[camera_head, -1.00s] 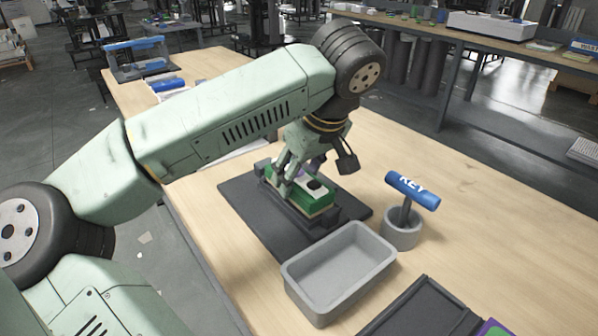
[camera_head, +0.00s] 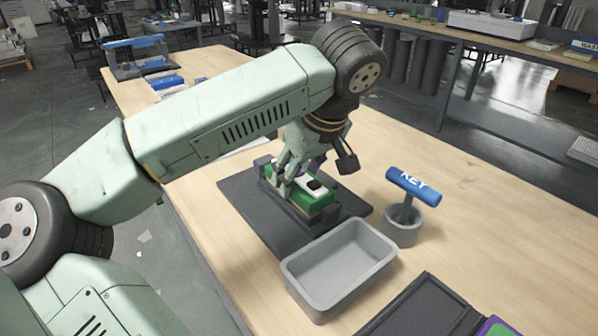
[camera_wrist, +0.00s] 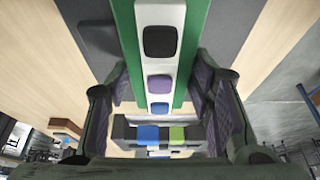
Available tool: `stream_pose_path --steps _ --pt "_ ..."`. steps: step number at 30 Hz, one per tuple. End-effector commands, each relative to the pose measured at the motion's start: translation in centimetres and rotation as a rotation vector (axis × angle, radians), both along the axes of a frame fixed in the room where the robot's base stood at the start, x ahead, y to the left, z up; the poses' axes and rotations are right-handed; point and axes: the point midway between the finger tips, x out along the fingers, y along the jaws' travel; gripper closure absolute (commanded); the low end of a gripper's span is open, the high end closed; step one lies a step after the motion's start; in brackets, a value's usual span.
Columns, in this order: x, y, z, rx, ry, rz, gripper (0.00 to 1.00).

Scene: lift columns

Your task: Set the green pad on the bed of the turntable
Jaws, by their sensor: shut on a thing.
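A green block with a white top strip (camera_head: 319,206) sits in a dark holder on a dark base plate (camera_head: 240,198). In the wrist view its white strip (camera_wrist: 158,70) carries black, purple and blue squares, with green along both sides. My gripper (camera_head: 284,182) is down at the block's far end. In the wrist view its purple-lined fingers (camera_wrist: 165,100) are on both sides of the block, shut on it. A small green square (camera_wrist: 177,135) shows beside a blue one on a grey part beyond. I cannot tell which part is the turntable's bed.
A grey open bin (camera_head: 340,268) stands in front of the base plate and looks empty. A blue KEY handle (camera_head: 412,187) stands in a grey cup (camera_head: 402,229) to the right. A dark tray (camera_head: 428,310) and a green and purple thing (camera_head: 494,328) lie at the front right.

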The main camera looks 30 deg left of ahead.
Motion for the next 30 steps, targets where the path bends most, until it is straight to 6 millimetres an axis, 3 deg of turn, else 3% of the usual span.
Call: stream_pose_path --steps 5,6,16,23,30 --pt "0.01 0.00 0.09 0.001 -0.001 0.000 0.94" --pt "0.01 0.00 0.09 0.001 -0.001 0.000 0.51" --pt "0.01 0.00 0.05 0.001 0.000 0.000 0.29" --pt "0.00 -0.01 -0.03 -0.001 0.000 0.000 0.28" --pt "0.00 -0.01 0.00 0.000 0.000 0.000 0.15"
